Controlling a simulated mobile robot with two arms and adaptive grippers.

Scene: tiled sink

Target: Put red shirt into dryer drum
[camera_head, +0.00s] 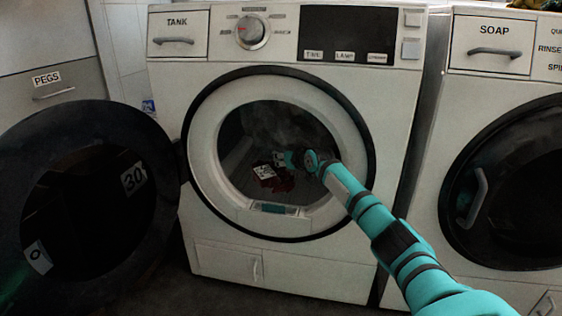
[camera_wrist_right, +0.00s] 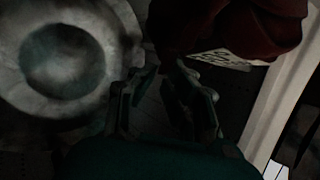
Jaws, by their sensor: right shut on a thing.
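The dryer (camera_head: 215,165) stands in the middle of the head view, with its round door (camera_head: 75,215) swung open to the left. My right arm reaches through the opening into the drum (camera_head: 300,130). My right gripper (camera_head: 285,160) is inside the drum. The red shirt (camera_head: 275,180), with a white patch, is at the gripper inside the drum. In the right wrist view the red shirt (camera_wrist_right: 225,28) is at the top, beyond the fingers of the gripper (camera_wrist_right: 168,80). The picture is dark where the fingers meet the cloth. My left gripper does not show.
A washer (camera_head: 500,100) marked SOAP stands on the right with its dark round door (camera_head: 515,190) shut. A cabinet with a PEGS drawer (camera_head: 55,90) is at the left.

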